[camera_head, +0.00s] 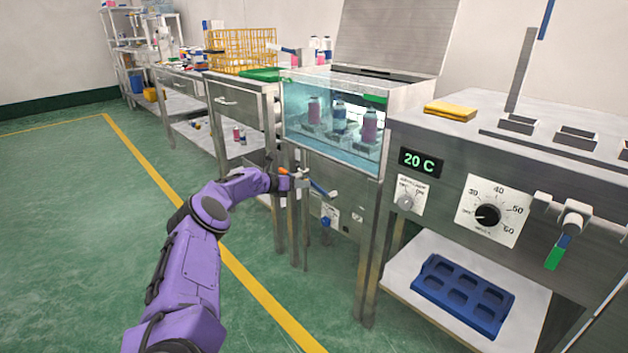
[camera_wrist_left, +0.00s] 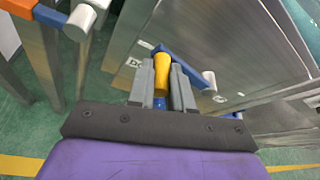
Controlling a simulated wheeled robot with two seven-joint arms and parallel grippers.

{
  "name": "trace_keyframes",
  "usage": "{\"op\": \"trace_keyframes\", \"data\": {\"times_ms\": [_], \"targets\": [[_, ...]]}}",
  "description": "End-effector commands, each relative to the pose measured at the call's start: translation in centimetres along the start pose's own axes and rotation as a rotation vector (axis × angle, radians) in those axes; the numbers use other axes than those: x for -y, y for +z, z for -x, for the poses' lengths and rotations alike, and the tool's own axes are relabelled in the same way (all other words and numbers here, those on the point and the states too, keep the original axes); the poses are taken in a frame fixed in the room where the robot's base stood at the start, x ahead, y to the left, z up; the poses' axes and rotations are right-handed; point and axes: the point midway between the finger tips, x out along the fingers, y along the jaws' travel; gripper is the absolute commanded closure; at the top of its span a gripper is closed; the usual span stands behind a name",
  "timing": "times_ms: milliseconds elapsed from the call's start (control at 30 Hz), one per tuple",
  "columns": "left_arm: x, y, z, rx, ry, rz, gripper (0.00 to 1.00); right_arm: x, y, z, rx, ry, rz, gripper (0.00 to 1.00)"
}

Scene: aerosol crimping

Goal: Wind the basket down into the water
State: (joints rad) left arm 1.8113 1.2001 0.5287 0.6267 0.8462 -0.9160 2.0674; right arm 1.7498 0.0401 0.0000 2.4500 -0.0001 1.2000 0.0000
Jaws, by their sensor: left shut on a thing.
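A glass-fronted water tank (camera_head: 292,106) stands in the middle of the head view with its lid raised. Several pink and white-blue cans (camera_head: 369,127) stand upright inside on a grey basket (camera_head: 335,138); the exact water level is hard to tell. My left gripper (camera_head: 290,181) is at the crank below the tank's front left. The blue crank arm (camera_wrist_left: 184,67) runs right from behind the handle to a pale hub (camera_wrist_left: 209,80). My right gripper is not in view.
A steel cabinet with a 20 C display (camera_head: 420,163) and a dial (camera_head: 489,214) stands right of the tank. A blue tray (camera_head: 463,295) lies on its lower shelf. A yellow wire basket (camera_head: 241,48) stands on the left bench. The floor at left is clear.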

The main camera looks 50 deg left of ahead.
Motion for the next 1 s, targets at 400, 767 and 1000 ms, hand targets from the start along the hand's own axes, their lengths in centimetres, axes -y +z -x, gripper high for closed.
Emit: {"op": "trace_keyframes", "data": {"times_ms": [400, 767, 1000], "targets": [[-1.1, -1.4, -0.3, 0.002, 0.011, -0.001, 1.0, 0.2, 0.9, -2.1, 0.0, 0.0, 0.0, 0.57], [-1.2, -1.5, -0.3, -0.001, 0.012, -0.002, 1.0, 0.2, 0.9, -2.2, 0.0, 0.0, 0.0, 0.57], [-1.1, -1.5, -0.4, -0.002, 0.01, -0.002, 0.55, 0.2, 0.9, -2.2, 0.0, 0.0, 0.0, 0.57]]}}
